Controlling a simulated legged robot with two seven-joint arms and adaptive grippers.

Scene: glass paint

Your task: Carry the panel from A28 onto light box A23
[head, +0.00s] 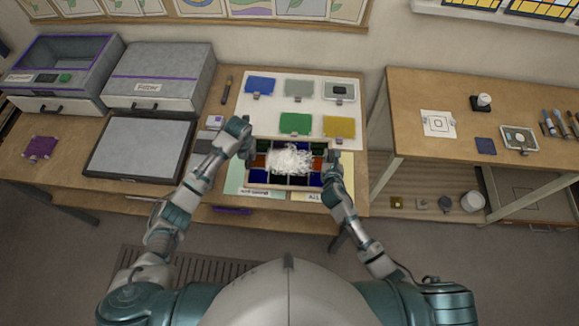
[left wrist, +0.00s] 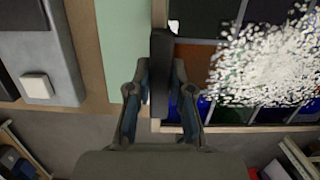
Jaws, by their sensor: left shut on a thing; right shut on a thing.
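The panel (head: 259,176) is a wood-framed grid of dark blue, orange and green glass squares with a loose heap of white granules (head: 290,160) on it. My left gripper (head: 244,146) is shut on a dark handle at the panel's left side; the handle (left wrist: 160,72) shows between the fingers (left wrist: 158,95) in the left wrist view. My right gripper (head: 333,162) is shut at the panel's right side, its grip partly hidden. I cannot tell whether the panel rests on the table or is raised. A flat grey-topped, black-rimmed box (head: 138,143), probably the light box, lies to the left.
A white board (head: 310,94) with coloured glass sheets lies behind the panel. Pale green (head: 236,174) and yellow sheets lie at the panel's front. Two grey machines (head: 159,76) stand at the back left. A second table (head: 455,150) stands to the right, beyond a gap.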

